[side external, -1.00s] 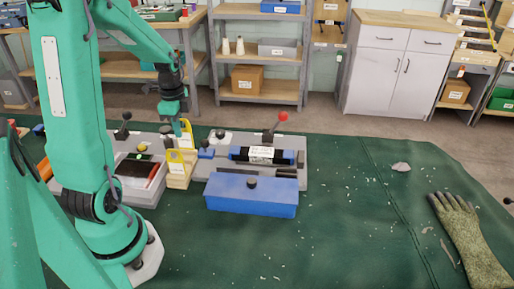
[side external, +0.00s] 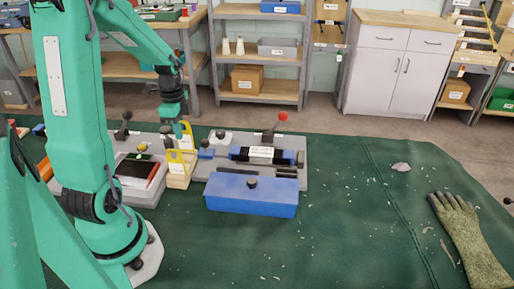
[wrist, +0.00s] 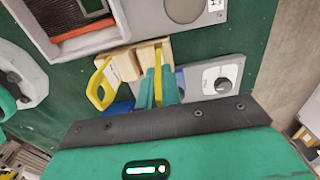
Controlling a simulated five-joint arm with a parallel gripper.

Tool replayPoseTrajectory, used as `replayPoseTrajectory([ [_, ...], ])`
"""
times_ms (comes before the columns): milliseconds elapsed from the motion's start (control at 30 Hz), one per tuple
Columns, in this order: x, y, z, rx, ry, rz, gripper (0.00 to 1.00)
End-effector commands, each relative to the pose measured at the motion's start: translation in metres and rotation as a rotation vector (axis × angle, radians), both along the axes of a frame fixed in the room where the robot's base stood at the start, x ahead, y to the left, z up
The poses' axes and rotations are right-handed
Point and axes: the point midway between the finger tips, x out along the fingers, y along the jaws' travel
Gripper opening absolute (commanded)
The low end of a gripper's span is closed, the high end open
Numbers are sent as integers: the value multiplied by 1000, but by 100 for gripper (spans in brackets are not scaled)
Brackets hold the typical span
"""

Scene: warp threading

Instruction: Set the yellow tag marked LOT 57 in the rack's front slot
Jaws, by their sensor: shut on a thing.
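The wooden rack (side external: 178,181) stands on the green mat between two grey machines. It also shows in the wrist view (wrist: 160,45). A yellow tag (wrist: 96,92) with a looped handle and a pale label stands at the rack's left in the wrist view. My gripper (side external: 184,134) is over the rack; its teal fingers (wrist: 158,88) are shut on a second yellow tag (wrist: 158,74), seen nearly edge-on. This tag is upright, at the rack's top. I cannot read either tag's lettering, nor tell whether the held tag's lower edge is inside a slot.
A blue lidded box (side external: 251,197) stands close right of the rack. Behind it is a grey machine (side external: 296,178) with a red-knobbed lever (side external: 283,117). Another grey machine (side external: 145,190) is at the left.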

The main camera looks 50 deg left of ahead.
Motion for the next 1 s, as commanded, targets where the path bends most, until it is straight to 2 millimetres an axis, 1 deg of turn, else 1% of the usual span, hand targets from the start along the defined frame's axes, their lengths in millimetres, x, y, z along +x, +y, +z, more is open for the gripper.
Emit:
replayPoseTrajectory([
  [567,0,0,-1,0,0,0,0],
  [1000,0,0,-10,-1,1,0,0],
])
